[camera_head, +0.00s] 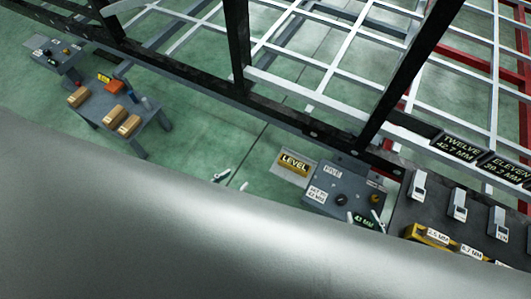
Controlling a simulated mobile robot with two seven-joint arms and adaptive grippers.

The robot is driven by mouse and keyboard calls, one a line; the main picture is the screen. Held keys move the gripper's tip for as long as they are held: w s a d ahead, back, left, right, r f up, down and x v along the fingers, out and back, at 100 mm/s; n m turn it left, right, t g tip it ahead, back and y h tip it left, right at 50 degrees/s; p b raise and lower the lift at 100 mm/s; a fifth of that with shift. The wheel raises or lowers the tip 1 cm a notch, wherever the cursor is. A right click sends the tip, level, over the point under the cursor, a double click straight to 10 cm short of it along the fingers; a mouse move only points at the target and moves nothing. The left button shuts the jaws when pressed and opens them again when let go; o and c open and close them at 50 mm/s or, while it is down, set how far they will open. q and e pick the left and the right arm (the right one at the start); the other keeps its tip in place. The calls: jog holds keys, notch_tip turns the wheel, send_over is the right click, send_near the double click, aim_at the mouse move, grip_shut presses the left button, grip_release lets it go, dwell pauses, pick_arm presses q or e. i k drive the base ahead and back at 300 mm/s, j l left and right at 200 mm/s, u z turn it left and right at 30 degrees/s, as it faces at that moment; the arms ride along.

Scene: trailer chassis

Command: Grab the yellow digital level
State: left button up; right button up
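The yellow digital level (292,167) lies on a small light grey plate (284,174) right of the middle, with a black LEVEL label over it. Two pale fingertips of my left gripper (232,181) show apart above the edge of a large grey surface, left of and below the level. Nothing shows between them. Tips of my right gripper (364,219) show apart at the front of the dark cart, right of and below the level. The rest of both grippers is hidden behind the grey surface.
A smooth grey surface (150,230) blocks the lower left. A dark cart (325,183) with knobs stands beside the level. A dark table (460,185) with labelled tools is at right. The black and white chassis frame (290,108) spans behind. Another table (155,133) holds boxes at left.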

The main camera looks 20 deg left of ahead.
aim_at(295, 165)
jog(key=u, duration=0.15)
jog(key=j, duration=0.3)
jog(key=j+z, duration=0.35)
jog(key=i+j+z, duration=0.1)
jog(key=z, duration=0.3)
jog(key=j+z, duration=0.1)
jog(key=z, duration=0.7)
